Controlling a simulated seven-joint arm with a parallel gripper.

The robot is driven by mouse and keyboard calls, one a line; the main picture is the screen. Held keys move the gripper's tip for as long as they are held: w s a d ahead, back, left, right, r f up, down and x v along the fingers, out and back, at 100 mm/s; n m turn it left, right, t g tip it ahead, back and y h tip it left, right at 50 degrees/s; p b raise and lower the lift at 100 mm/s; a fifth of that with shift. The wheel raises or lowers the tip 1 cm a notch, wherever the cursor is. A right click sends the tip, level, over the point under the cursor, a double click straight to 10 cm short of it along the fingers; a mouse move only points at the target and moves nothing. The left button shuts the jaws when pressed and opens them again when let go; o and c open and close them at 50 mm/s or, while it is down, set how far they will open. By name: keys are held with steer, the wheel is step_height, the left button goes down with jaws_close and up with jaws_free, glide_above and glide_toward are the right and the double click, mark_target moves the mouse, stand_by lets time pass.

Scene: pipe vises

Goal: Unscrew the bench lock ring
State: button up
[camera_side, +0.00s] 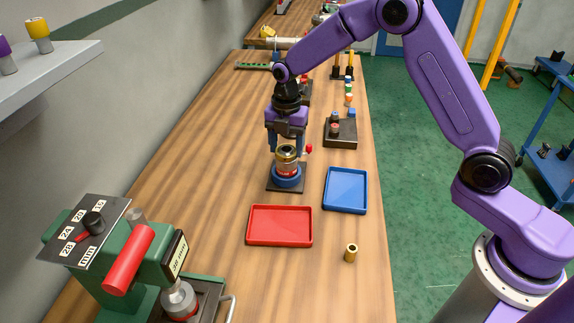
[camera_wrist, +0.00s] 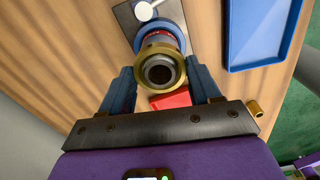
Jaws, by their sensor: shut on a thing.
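The brass lock ring (camera_side: 286,158) sits around the top of an upright pipe on the bench, above a blue round base (camera_side: 287,182) on a dark plate. My gripper (camera_side: 287,147) points down from above and is shut on the ring. In the wrist view the ring (camera_wrist: 139,72) lies between the two blue fingers of my gripper (camera_wrist: 163,80), with the dark pipe bore in its middle. A red band shows below the ring. The exact finger contacts are partly hidden.
A red tray (camera_side: 280,243) and a blue tray (camera_side: 345,209) lie nearby. A loose brass cylinder (camera_side: 351,253) stands at front right. A dark block (camera_side: 340,133) with small parts is behind. A green machine with a red handle (camera_side: 129,259) fills the front left.

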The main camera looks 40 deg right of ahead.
steer(key=n, duration=0.6)
steer(key=shift+n, duration=0.3)
steer(key=o, duration=1.1)
